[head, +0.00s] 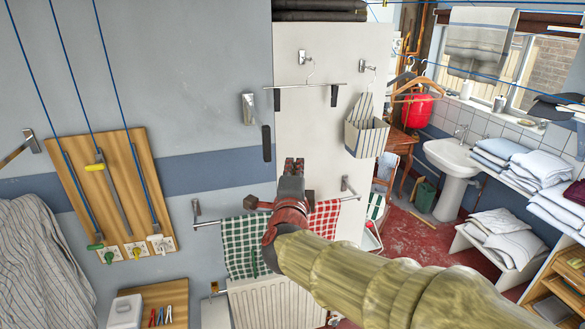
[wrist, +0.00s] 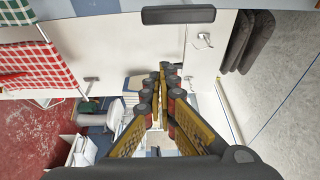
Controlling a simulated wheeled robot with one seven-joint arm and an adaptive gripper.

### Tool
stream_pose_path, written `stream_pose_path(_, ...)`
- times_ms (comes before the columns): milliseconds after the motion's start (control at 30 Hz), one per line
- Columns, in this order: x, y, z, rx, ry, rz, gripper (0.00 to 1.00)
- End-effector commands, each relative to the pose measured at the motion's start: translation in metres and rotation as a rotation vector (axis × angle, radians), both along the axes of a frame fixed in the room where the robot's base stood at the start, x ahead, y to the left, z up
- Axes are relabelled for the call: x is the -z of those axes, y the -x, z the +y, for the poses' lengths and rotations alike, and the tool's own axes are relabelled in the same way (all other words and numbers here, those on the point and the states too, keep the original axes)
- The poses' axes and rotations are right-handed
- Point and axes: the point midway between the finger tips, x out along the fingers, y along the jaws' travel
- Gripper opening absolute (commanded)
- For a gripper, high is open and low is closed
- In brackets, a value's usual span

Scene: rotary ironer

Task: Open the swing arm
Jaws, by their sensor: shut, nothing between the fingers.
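A dark elongated bar (head: 267,143) hangs upright beside a metal wall bracket (head: 248,107), near the left edge of the white panel. It looks like the swing arm, but I cannot be sure. A similar dark bar (wrist: 178,14) shows at the top of the wrist view. My gripper (head: 293,167) is below and right of the bar in the head view, in front of the white panel, apart from the bar as far as I can see. In the wrist view its fingers (wrist: 161,82) are together with nothing between them.
A towel rail (head: 207,223) with green and red checked cloths is below my gripper, above a radiator (head: 270,305). A hanger bar (head: 305,86) hangs on the white panel (head: 310,125). A wooden board (head: 130,165) with cords is on the left wall. A basin (head: 455,155) stands far right.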

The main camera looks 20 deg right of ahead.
Motion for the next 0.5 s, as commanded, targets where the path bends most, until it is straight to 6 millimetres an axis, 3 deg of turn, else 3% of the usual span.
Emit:
stream_pose_path(367, -0.001, -0.061, -0.022, 0.002, 0.002, 0.002, 0.00)
stream_pose_path(500, -0.002, -0.059, 0.000, -0.004, 0.001, 0.000, 0.00)
